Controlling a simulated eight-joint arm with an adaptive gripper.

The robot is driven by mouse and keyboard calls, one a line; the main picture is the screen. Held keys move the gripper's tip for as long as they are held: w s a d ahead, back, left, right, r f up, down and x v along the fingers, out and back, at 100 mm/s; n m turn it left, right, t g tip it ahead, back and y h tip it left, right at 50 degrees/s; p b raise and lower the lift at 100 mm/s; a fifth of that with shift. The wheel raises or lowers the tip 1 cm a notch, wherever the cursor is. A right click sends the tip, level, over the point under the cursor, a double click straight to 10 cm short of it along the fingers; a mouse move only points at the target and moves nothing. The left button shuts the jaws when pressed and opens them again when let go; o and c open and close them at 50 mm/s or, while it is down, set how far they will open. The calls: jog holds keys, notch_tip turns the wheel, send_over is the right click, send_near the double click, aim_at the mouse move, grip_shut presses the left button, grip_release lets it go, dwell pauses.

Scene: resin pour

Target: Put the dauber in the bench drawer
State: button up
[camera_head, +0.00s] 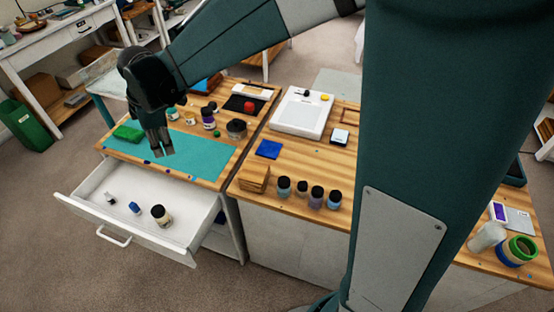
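The bench drawer (185,243) is pulled out below the left bench. I cannot tell whether one of these is the dauber, and I cannot single out the dauber elsewhere. My gripper (163,154) points down over the teal mat (205,156), behind the drawer. Its fingers look close together. Whether there is a gap or something small between them is too small to tell.
A green block (128,132) lies at the mat's left end. Several jars (208,122) stand behind the mat. On the right bench are a white scale-like device (301,113), a blue square (268,149), wooden blocks (254,179) and several dark-lidded jars (317,196). The drawer has free floor inside.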

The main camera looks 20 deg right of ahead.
jog(key=s+d+r+m+t, duration=0.2)
jog(key=s+d+r+m, duration=0.3)
jog(key=s+d, duration=0.5)
jog(key=s+d+r+m+t, duration=0.1)
jog(key=s+d+r+m, duration=0.3)
jog(key=s+d+m, duration=0.45)
jog(key=s+d+f+m+t+h, duration=0.1)
jog(key=s+d+m, duration=0.3)
jog(key=s+d, duration=0.4)
jog(key=shift+s+d+f+t, duration=0.25)
jog(key=shift+s+f+t, duration=0.2)
jog(key=shift+f, duration=0.25)
dwell(0.4)
